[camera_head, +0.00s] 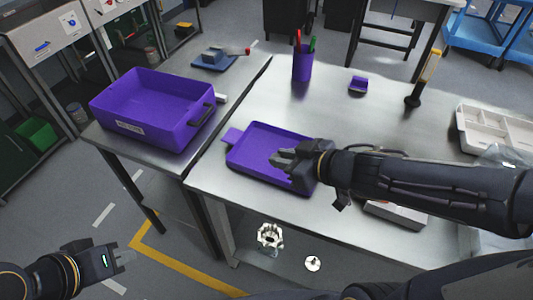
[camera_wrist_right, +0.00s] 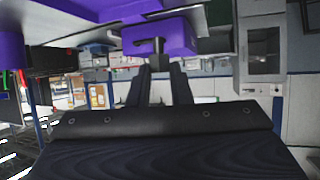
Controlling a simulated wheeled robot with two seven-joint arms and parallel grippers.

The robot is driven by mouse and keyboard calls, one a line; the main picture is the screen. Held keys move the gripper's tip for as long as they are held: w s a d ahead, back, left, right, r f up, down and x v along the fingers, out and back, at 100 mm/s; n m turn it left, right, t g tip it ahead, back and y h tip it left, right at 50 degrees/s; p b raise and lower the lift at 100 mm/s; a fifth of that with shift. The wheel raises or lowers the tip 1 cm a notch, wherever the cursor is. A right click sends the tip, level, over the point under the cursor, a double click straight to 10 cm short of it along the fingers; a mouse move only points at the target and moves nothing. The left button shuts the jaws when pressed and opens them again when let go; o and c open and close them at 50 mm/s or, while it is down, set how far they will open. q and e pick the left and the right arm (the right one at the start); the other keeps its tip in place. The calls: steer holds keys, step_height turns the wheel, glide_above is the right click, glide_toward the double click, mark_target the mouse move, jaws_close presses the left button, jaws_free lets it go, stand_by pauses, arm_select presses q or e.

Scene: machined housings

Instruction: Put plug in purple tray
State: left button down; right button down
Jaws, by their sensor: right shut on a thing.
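The purple tray (camera_head: 247,150) lies flat near the left edge of the metal table, with a tab at its left. My right gripper (camera_head: 274,160) is over the tray, its arm coming in from the right. Its two fingers (camera_wrist_right: 163,85) show close together in the right wrist view. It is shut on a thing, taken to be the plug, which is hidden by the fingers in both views. I cannot tell whether it touches the tray. My left gripper (camera_head: 130,256) is low at the left, away from the table; its finger gap is unclear.
A deep purple bin (camera_head: 140,127) stands on the side table; it also shows in the right wrist view (camera_wrist_right: 180,36). A purple pen cup (camera_head: 302,67), small purple piece (camera_head: 358,84), upright yellow-handled tool (camera_head: 428,72) and pale divided tray (camera_head: 490,132) are on the table. Pale parts (camera_head: 270,236) lie below its front edge.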

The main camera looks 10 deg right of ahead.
steer(key=w+d+f+b, duration=0.1)
steer(key=w+f, duration=0.2)
steer(key=w, duration=0.1)
steer(key=w+d+f+b, duration=0.1)
steer(key=w+f+b, duration=0.1)
steer(key=w+f, duration=0.1)
steer(key=w+d+f+b, duration=0.1)
steer(key=w+d+f, duration=0.1)
steer(key=w, duration=0.3)
steer(key=shift+w+f+b, duration=0.2)
steer(key=shift+f+b, duration=0.2)
steer(key=shift+f, duration=0.15)
steer(key=shift+w+d+f+b, duration=0.1)
steer(key=shift+w+f+b, duration=0.1)
steer(key=shift+f+b, duration=0.6)
steer(key=shift+w+d+f+b, duration=0.15)
steer(key=shift+f+b, duration=0.15)
steer(key=shift+f, duration=0.85)
steer(key=shift+a+f, duration=0.1)
steer(key=shift+a, duration=0.05)
steer(key=shift+f, duration=0.15)
steer(key=c, duration=1.3)
jaws_free()
